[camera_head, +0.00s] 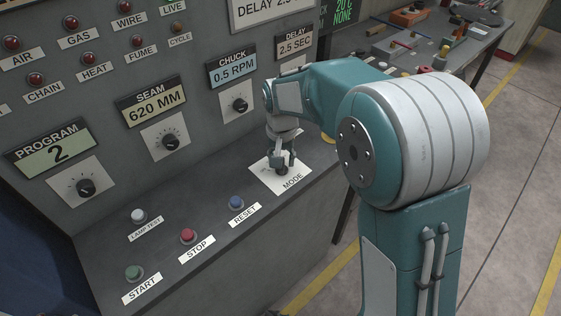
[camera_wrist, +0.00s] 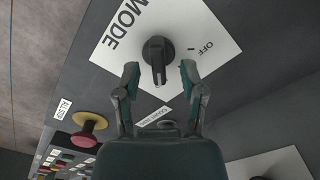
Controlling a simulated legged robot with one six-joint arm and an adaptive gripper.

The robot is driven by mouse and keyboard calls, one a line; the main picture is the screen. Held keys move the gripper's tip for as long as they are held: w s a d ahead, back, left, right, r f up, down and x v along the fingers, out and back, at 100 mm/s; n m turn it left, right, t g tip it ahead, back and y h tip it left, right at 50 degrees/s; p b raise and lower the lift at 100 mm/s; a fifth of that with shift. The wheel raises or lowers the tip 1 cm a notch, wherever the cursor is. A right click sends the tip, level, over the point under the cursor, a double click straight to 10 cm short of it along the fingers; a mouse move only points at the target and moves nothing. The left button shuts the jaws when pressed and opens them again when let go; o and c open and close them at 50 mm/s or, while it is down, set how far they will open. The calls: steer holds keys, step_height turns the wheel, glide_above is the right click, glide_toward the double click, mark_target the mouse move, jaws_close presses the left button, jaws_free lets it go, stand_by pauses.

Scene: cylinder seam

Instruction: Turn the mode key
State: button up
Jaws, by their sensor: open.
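The mode key is a dark knob (camera_wrist: 157,52) on a white plate (camera_wrist: 205,25) marked MODE and OFF. In the head view the MODE plate (camera_head: 293,183) lies on the sloped console ledge, and my gripper (camera_head: 283,164) is right over it, hiding most of the knob. In the wrist view my gripper (camera_wrist: 160,76) is open, with one fingertip on each side of the knob's lower end. A gap shows between each finger and the knob. I cannot tell how deep the fingers reach around it.
On the ledge are the blue RESET button (camera_head: 236,202), red STOP button (camera_head: 188,236), green START button (camera_head: 134,273) and white lamp test button (camera_head: 139,216). A red mushroom button on a yellow base (camera_wrist: 90,122) is near the gripper. The CHUCK dial (camera_head: 239,102) is on the upright panel.

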step_height(320, 180, up, 11)
steer(key=shift+a+f, duration=0.15)
stand_by(0.4)
steer(key=s+d+r+t, duration=0.3)
steer(key=s+d+r, duration=0.3)
steer(key=s+d, duration=0.55)
steer(key=s+d+f+t, duration=0.2)
steer(key=s+d, duration=0.5)
steer(key=s, duration=0.4)
steer(key=shift+s+d+f+t, duration=0.15)
steer(key=shift+s+f+t, duration=0.15)
steer(key=shift+s+f, duration=0.1)
